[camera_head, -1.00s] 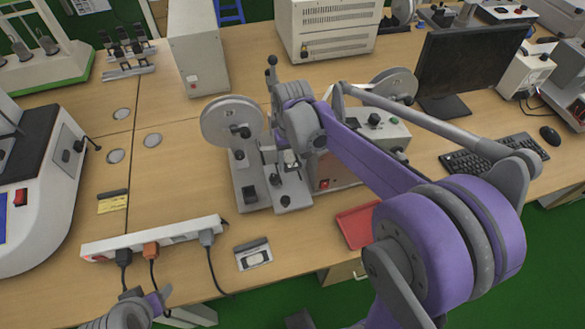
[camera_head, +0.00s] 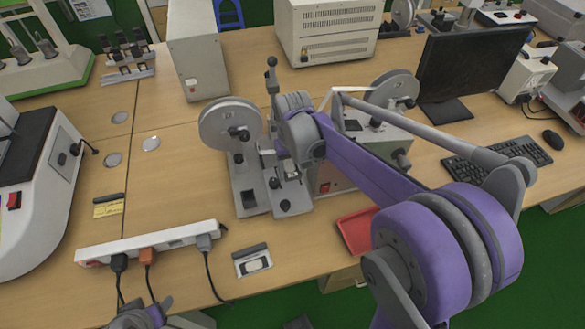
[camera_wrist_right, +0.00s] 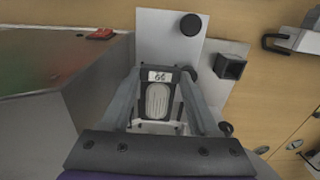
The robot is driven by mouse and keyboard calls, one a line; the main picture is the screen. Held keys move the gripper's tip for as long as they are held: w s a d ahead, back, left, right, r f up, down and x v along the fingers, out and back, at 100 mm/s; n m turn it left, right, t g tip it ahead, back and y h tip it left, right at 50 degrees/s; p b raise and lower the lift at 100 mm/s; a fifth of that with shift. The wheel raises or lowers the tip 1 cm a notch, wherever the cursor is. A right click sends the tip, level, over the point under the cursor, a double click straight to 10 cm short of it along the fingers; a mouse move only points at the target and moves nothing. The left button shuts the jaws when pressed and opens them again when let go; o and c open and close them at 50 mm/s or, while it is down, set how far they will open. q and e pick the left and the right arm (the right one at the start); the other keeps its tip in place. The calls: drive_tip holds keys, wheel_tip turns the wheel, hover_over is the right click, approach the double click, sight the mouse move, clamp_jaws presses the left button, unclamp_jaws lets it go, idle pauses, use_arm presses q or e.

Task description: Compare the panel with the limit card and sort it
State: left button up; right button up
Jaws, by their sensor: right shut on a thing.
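My right gripper (camera_wrist_right: 165,95) is shut on a small dark-framed panel (camera_wrist_right: 158,98) with a pale ribbed oblong face and a two-digit label on top. The gripper points down over the grey base of the reel machine (camera_head: 246,180); in the head view my wrist largely hides the panel. I cannot tell whether the panel touches the base. A card (camera_head: 254,262) with a pale oval window in a dark surround lies near the table's front edge. A yellow card (camera_head: 108,208) with a dark top strip lies further left. A shallow red tray (camera_head: 356,230) sits right of the machine.
A white power strip (camera_head: 150,243) with plugs and cables lies at front left. A monitor (camera_head: 470,70), keyboard (camera_head: 497,157) and mouse (camera_head: 552,139) stand at right. The machine's reels and upright posts surround my right wrist. Wood left of the machine is mostly clear.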

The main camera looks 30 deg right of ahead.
sight(293, 174)
drive_tip(key=shift+f+b, duration=1.25)
drive_tip(key=shift+f, duration=0.75)
drive_tip(key=shift+r, duration=0.15)
